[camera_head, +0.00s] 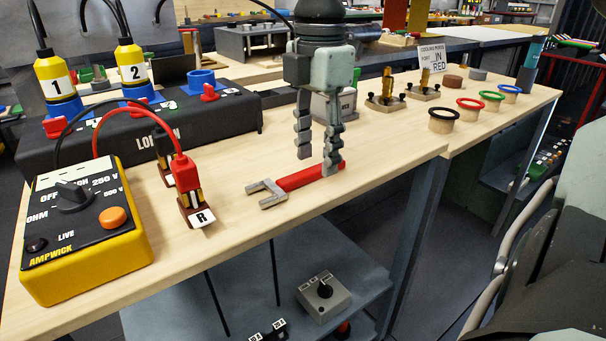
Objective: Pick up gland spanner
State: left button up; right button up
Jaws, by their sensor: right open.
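The gland spanner (308,177) lies flat on the wooden bench near its front edge. It has a red handle and a grey forked head that points left. My right gripper (318,160) hangs over the handle end from above, with its fingers pointing down and apart. One fingertip is behind the handle and the other is in front of or beside its right end; I cannot tell whether either touches it. My left gripper is not in view.
A yellow tester (78,225) and a red probe in a stand marked R (190,190) are on the left. A black box (140,130) with yellow plugs stands behind. Several coloured rings and brass fittings (386,92) are to the right. A lower shelf (270,290) is below.

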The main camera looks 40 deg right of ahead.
jog(key=shift+f, duration=0.85)
jog(key=shift+c, duration=0.2)
grip_shut()
